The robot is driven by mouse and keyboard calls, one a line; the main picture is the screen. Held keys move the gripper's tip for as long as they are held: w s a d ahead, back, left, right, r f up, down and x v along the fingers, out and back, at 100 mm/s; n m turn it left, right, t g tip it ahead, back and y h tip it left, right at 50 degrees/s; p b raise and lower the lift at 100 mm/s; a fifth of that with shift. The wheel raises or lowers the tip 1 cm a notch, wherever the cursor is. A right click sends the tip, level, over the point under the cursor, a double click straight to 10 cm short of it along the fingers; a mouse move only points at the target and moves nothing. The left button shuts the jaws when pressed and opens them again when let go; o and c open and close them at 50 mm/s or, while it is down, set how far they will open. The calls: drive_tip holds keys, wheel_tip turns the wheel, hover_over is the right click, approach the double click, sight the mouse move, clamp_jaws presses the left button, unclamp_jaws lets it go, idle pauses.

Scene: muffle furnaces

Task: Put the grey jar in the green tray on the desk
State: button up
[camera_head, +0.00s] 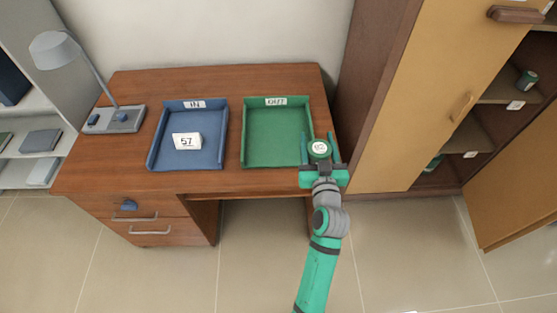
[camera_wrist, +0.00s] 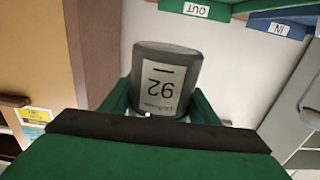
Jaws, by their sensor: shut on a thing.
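The grey jar (camera_wrist: 167,62) fills the middle of the wrist view, with a white label reading 92 that appears upside down. My gripper (camera_head: 319,150) is shut on the jar, its fingers on both sides of it. In the head view the jar's round, labelled top (camera_head: 319,148) shows between the fingers, near the front right corner of the green tray. The green tray (camera_head: 277,163), labelled OUT, lies empty on the wooden desk (camera_head: 236,180). The tray's label (camera_wrist: 197,9) also shows at the top of the wrist view.
A blue tray (camera_head: 187,163) labelled IN holds a white block marked 57 (camera_head: 187,141). A grey lamp (camera_head: 122,122) stands at the desk's left. A cabinet (camera_head: 440,100) with an open door (camera_head: 515,190) stands at right; its shelves hold a green-grey jar (camera_head: 527,80).

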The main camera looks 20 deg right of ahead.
drive_tip(key=w+a+f, duration=0.2)
drive_tip(key=a+f, duration=0.1)
drive_tip(key=w+a+f, duration=0.3)
drive_tip(key=f, duration=0.1)
drive_tip(key=w+a+f, duration=0.3)
drive_tip(key=f, duration=0.1)
drive_tip(key=shift+w, duration=0.15)
drive_tip(key=shift+f, duration=0.6)
drive_tip(key=shift+f, duration=0.6)
drive_tip(key=o, duration=1.2)
